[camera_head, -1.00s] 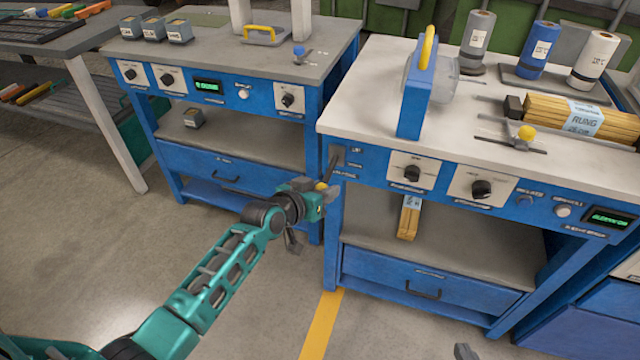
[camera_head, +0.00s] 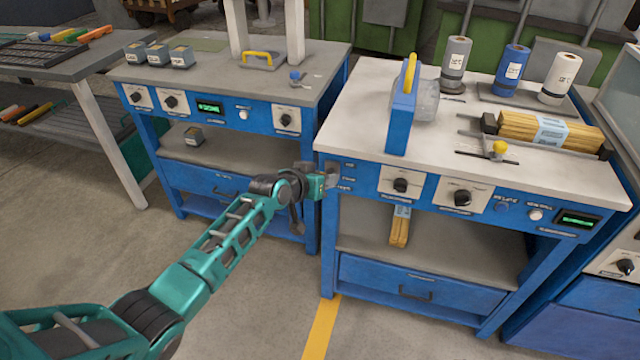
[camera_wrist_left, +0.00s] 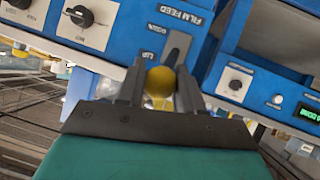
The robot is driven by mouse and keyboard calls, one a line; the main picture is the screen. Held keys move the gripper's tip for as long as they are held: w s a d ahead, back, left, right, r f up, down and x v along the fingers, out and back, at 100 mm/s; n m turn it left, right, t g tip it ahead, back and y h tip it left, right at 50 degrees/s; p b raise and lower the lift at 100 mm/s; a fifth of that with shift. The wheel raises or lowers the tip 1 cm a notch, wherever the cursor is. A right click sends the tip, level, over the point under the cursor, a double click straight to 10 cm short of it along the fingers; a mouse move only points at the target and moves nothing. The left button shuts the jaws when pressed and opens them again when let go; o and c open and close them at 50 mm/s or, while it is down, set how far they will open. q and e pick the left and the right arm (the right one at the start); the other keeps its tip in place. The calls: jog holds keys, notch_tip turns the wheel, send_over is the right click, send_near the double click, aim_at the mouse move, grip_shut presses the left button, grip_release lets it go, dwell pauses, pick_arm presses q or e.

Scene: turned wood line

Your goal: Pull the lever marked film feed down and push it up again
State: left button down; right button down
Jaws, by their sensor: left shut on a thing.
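The film feed lever's yellow knob (camera_wrist_left: 160,82) sits between the two fingers of my left gripper (camera_wrist_left: 162,90) in the left wrist view. The fingers are shut on it. Beyond it are a grey slot plate (camera_wrist_left: 178,46) and a blue panel with a "FILM FEED" label (camera_wrist_left: 182,14) and smaller "DOWN" and "UP" marks. In the head view my left gripper (camera_head: 328,178) is at the left end of the right bench's front panel and hides the lever. My right gripper is not in view.
The right bench (camera_head: 365,115) carries a blue frame with a yellow handle (camera_head: 403,110), film rolls (camera_head: 512,70) and a bundle of wooden rungs (camera_head: 550,132). Panel knobs (camera_head: 400,185) are right of my gripper. The left bench (camera_head: 225,75) stands close by. Floor is clear in front.

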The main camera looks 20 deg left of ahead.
pick_arm(q)
jog(key=shift+w+r, duration=0.3)
jog(key=shift+r, duration=0.2)
jog(key=c, duration=1.1)
grip_release()
jog(key=shift+d, duration=0.1)
jog(key=o, duration=0.3)
jog(key=shift+f, duration=0.2)
jog(key=shift+o, duration=0.2)
jog(key=shift+s+f, duration=0.1)
jog(key=p+v, duration=0.2)
jog(key=v, duration=1.1)
jog(key=shift+p, duration=0.35)
